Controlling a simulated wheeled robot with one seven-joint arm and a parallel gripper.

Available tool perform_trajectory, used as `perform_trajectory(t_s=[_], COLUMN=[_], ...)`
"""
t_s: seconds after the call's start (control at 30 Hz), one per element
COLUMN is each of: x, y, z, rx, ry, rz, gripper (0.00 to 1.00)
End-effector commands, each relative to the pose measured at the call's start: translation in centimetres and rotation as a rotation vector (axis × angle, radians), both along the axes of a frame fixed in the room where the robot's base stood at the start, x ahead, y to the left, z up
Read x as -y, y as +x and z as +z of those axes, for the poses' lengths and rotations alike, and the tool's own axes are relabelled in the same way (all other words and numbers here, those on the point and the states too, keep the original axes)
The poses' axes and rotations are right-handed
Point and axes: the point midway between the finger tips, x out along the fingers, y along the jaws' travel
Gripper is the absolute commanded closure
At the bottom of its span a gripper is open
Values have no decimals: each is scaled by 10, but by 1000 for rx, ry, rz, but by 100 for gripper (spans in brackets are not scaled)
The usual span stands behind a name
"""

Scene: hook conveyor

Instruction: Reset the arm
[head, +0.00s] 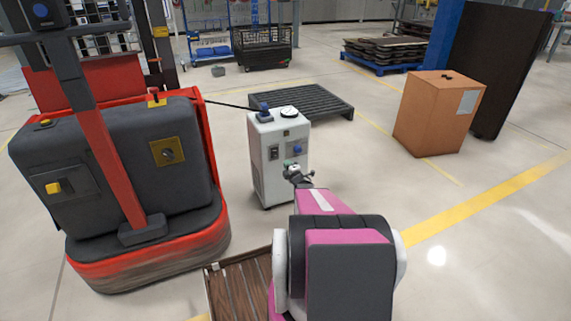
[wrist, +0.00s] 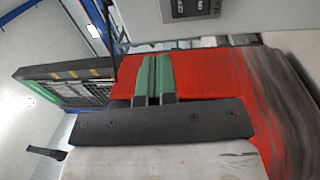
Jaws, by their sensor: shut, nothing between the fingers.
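My gripper (head: 297,174) is at the end of my pink and dark arm, in front of the white cabinet (head: 262,160) in the head view. In the wrist view its two green-padded fingers (wrist: 153,75) are side by side, shut with nothing between them. Behind the fingers, the wrist view shows the red and dark base of the vehicle (wrist: 225,85). Whether the gripper touches the cabinet cannot be told from the head view.
The red and grey vehicle (head: 115,165) stands at the left, with a black cable (head: 228,105) running to the cabinet's top. A wooden pallet (head: 235,290) lies low beside my arm. A dark slatted platform (head: 315,99) is behind the cabinet; a cardboard box (head: 428,112) is at right. Floor between is clear.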

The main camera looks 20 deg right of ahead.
Motion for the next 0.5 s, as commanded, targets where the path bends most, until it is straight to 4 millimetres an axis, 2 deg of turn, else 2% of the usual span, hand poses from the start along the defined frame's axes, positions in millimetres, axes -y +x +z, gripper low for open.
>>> perform_trajectory(t_s=[0.5], x=[-3], y=[1], z=[3], rx=[-23], ry=[26], rz=[-13], gripper=[100])
